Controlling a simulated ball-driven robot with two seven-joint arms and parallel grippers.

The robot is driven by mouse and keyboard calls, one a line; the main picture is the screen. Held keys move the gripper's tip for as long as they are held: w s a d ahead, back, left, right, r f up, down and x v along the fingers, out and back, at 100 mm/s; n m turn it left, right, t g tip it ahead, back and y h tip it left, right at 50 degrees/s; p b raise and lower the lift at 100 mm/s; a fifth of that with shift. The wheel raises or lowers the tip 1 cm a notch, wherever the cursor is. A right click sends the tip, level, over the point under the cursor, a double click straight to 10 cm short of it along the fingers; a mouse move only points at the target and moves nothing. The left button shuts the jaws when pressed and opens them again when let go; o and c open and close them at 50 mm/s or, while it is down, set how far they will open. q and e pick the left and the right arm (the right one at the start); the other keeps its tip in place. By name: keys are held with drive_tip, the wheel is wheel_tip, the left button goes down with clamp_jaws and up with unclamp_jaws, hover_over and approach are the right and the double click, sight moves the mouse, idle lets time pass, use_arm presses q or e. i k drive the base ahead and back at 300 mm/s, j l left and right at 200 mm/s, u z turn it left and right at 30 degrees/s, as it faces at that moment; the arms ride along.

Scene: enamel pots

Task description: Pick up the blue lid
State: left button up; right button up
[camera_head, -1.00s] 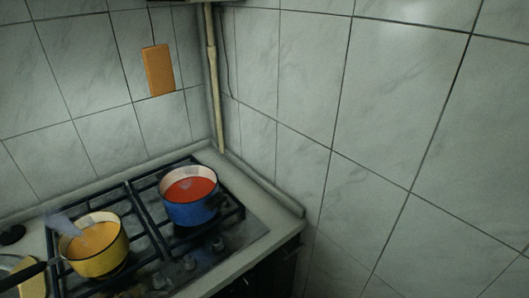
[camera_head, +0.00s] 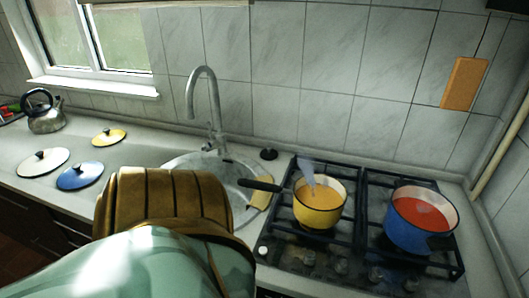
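The blue lid (camera_head: 78,180) lies flat on the counter at the left, with a dark knob on top. It is fully in view. A white lid (camera_head: 36,166) lies just to its left, and a yellow lid (camera_head: 108,139) lies behind it. Part of my own arm, teal with a brown-gold band, fills the lower middle of the view, to the right of the blue lid. Neither of my grippers shows.
A blue pot (camera_head: 401,231) of red liquid and a yellow pot (camera_head: 317,217) steam on or stand on the stove (camera_head: 352,256). A sink with a tall faucet (camera_head: 190,95) is in the middle. A kettle (camera_head: 45,117) stands at the far left.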

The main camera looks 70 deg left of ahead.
sight(82, 174)
drive_tip(key=u, duration=3.6)
drive_tip(key=z, duration=2.65)
drive_tip(key=u, duration=2.65)
drive_tip(key=z, duration=0.2)
